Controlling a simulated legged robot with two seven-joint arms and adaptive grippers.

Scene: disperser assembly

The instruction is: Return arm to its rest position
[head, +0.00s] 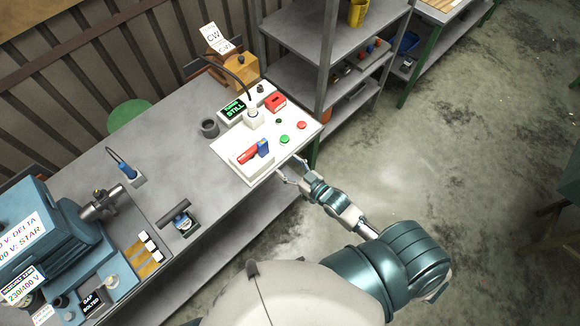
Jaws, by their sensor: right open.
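My right gripper (290,174) is open and empty at the front right edge of the workbench, beside the white panel (222,148). My right arm comes in from the lower right, and its wrist hangs over the floor just off the bench edge. The panel carries a red-and-blue handled part (263,148), a green button (285,139), a red button (302,125) and a small display reading "STILL" (235,111). I cannot tell whether a fingertip touches the panel edge. My left gripper is not in view.
A blue motor unit (62,232) stands on the bench (165,130) at the left. A black clamp-like part (186,222) lies near the front edge. Grey shelving (290,35) stands behind the bench's right end.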

